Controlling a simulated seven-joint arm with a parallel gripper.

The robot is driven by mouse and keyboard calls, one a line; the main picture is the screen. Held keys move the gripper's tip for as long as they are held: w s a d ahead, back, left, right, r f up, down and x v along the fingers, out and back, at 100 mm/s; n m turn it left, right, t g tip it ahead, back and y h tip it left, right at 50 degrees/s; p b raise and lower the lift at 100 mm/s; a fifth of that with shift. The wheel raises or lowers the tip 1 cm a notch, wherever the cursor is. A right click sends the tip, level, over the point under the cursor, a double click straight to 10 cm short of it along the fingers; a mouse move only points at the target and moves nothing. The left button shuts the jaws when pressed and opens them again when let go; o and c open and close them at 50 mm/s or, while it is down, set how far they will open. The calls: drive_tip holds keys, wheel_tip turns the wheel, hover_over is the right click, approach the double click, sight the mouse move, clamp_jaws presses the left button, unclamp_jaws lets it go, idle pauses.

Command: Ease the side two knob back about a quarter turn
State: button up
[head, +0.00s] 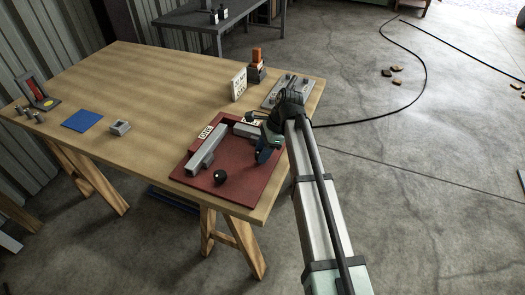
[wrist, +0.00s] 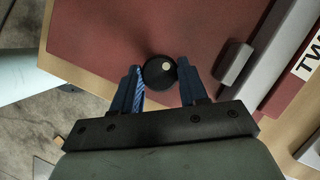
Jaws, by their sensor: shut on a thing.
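A dark red board (head: 236,186) lies on the table and carries two grey bars, with a label reading ONE (head: 206,132) by the left bar. In the wrist view, a label starting TW (wrist: 308,60) is beside the right-hand bar. The side two knob (wrist: 160,70) is round and black with a pale dot near its right edge. My gripper (wrist: 160,82) has its blue fingers on either side of this knob and is shut on it. In the head view, my gripper (head: 262,158) hides that knob. The other black knob (head: 220,177) stands free at the board's front left.
The wooden table (head: 140,90) also holds a blue mat (head: 82,121), a small grey box (head: 120,128), a red-and-grey stand (head: 38,95), a white sign (head: 239,84), an orange-topped block (head: 256,66) and a grey plate (head: 276,92). The table's middle is clear.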

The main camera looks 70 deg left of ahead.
drive_tip(key=o, duration=1.1)
drive_tip(key=shift+c, duration=0.2)
drive_tip(key=shift+r, duration=0.1)
drive_tip(key=v, duration=1.3)
drive_tip(key=shift+r, duration=0.4)
drive_tip(key=shift+n, duration=0.3)
